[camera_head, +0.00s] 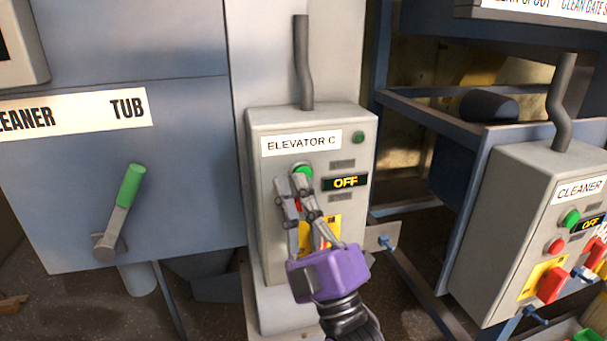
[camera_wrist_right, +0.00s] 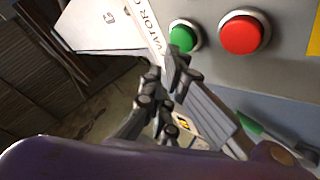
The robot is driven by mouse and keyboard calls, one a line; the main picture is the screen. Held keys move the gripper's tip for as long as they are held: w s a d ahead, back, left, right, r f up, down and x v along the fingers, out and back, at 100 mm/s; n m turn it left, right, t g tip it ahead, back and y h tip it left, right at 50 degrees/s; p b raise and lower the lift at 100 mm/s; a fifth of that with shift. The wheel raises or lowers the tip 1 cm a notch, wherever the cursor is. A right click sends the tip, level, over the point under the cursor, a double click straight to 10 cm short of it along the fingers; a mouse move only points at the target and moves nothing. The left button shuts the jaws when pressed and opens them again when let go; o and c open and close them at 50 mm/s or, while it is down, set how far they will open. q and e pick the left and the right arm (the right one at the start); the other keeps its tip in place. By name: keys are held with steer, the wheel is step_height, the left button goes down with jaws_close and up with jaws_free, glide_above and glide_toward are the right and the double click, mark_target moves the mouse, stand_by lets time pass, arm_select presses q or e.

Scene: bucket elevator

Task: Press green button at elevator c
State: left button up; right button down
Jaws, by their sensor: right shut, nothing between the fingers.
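The grey Elevator C box (camera_head: 262,210) is in the middle of the head view, with a white ELEVATOR C label and a display reading OFF (camera_head: 345,182). Its green button (camera_head: 303,169) shows just above my right gripper's fingertips. My right gripper (camera_head: 290,181) is purple with grey fingers, shut and empty, and reaches up in front of the box. In the right wrist view the green button (camera_wrist_right: 183,37) is close by the fingertips (camera_wrist_right: 168,70), and the red button (camera_wrist_right: 243,33) is beside it. I cannot tell whether the fingertips touch the green button. My left gripper is out of view.
A green-handled lever (camera_head: 128,192) sticks out of the blue panel at left. A second control box labelled CLEANER (camera_head: 520,220) stands at right, with blue frame bars (camera_head: 425,115) behind it. A yellow plate on the Elevator C box is partly hidden by my gripper.

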steer(key=shift+w, duration=0.2)
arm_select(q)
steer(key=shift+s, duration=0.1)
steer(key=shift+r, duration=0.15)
arm_select(e)
steer(key=shift+w+a, duration=0.2)
steer(key=shift+w, duration=0.25)
stand_by(0.4)
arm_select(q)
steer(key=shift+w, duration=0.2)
arm_select(e)
steer(key=shift+s, duration=0.15)
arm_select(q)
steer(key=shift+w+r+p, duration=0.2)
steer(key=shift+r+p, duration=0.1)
arm_select(e)
steer(key=shift+s+d, duration=0.3)
steer(key=shift+s, duration=0.4)
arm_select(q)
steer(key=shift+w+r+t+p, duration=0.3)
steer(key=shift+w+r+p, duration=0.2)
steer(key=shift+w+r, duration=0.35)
arm_select(e)
steer(key=s, duration=0.1)
steer(key=s+d, duration=0.1)
steer(key=s, duration=0.2)
steer(key=shift+s+d, duration=0.25)
steer(key=shift+s, duration=0.15)
